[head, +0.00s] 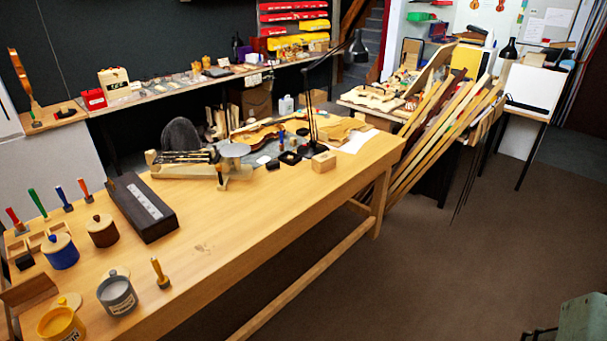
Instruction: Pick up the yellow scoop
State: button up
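What looks like the yellow scoop (160,272) stands upright near the front edge of the wooden bench, at the lower left in the head view. It has a yellow-orange handle on top and a small dark lower part. It stands just right of a grey lidded pot (118,297) and apart from it. Its scoop shape is too small to make out. My gripper is not in view.
A yellow pot (62,325), a blue pot (60,253) and a brown pot (102,231) stand to the left. A long dark box (140,208) lies behind. Red, green and blue handled tools stand at the far left.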

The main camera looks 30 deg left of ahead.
aim_at(163, 282)
jog(key=u, duration=2.45)
